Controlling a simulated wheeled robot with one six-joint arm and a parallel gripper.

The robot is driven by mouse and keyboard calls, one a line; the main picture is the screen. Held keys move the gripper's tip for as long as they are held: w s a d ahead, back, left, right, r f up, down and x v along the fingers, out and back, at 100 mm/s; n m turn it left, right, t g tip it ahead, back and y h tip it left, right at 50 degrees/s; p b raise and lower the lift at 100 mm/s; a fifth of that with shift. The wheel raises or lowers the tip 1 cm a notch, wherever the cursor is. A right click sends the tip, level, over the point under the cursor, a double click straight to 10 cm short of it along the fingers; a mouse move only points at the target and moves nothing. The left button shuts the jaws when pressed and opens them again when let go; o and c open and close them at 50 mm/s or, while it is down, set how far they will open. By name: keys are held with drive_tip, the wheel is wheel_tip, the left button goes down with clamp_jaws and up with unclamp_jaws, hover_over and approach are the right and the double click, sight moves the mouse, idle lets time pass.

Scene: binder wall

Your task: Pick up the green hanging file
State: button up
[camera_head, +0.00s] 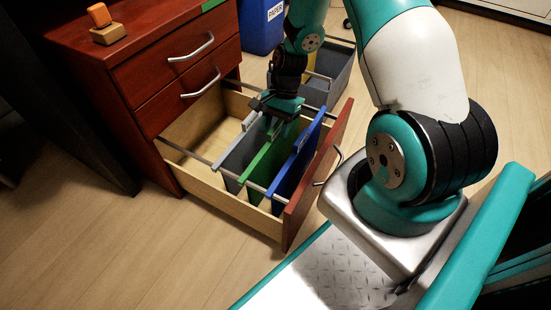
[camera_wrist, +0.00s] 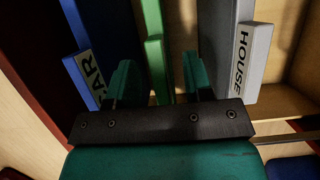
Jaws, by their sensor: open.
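The green hanging file (camera_head: 262,165) hangs in the open bottom drawer between a grey file (camera_head: 243,147) and a blue file (camera_head: 297,160). My gripper (camera_head: 278,108) is over the drawer, just above the top of the files. In the wrist view my open gripper (camera_wrist: 158,85) has one finger on each side of the green file (camera_wrist: 153,50), with nothing visibly clamped. The blue file (camera_wrist: 92,40), labelled "CAR" in part, is to the left, and the grey file (camera_wrist: 228,40), labelled "HOUSE", is to the right. The green file's label is not visible.
The wooden drawer (camera_head: 225,202) has metal rails and a red front panel (camera_head: 318,175). The red cabinet (camera_head: 150,55) carries an orange-topped stamp (camera_head: 103,22). A blue paper bin (camera_head: 262,25) and a grey bin (camera_head: 335,75) stand behind. The floor at left is clear.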

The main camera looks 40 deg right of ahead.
drive_tip(key=shift+b+x, duration=0.35)
drive_tip(key=shift+x, duration=0.75)
clamp_jaws()
drive_tip(key=shift+r, duration=0.15)
